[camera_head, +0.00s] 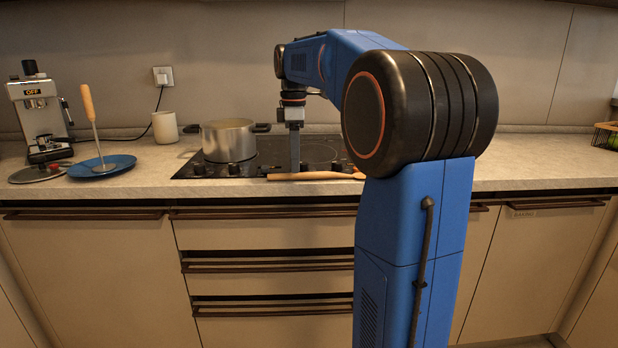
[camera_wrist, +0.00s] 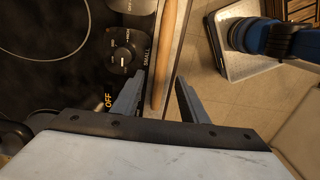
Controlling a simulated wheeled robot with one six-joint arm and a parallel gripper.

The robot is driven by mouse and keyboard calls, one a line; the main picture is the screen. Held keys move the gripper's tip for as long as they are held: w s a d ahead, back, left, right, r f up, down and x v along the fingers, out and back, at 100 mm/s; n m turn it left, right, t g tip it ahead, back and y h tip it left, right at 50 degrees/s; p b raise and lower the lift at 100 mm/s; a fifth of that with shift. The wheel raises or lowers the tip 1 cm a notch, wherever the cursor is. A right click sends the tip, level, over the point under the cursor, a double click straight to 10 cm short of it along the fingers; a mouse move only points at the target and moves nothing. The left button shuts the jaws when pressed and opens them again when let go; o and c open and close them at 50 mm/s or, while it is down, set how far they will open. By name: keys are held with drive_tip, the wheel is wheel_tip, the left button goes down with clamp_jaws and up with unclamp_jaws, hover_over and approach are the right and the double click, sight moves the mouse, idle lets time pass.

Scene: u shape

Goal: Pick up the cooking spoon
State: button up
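A wooden cooking spoon (camera_head: 305,176) lies along the front edge of the black cooktop, near the counter's edge. Its right end is partly hidden behind my arm in the head view. In the wrist view its long pale handle (camera_wrist: 169,52) runs from the top edge down to between my fingers. My gripper (camera_wrist: 160,76) is open, one finger on each side of the handle, with gaps visible. Whether the fingertips are level with the handle is hard to tell. In the head view my gripper (camera_head: 295,168) points down at the spoon.
A metal pot (camera_head: 229,140) stands on the cooktop (camera_head: 265,160), left of my gripper. Farther left are a white cup (camera_head: 165,127), a blue plate (camera_head: 114,164) with an upright wooden-handled utensil (camera_head: 89,105), and a coffee machine (camera_head: 37,108).

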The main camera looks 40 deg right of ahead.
drive_tip(key=shift+f, duration=1.5)
clamp_jaws()
drive_tip(key=shift+r, duration=0.1)
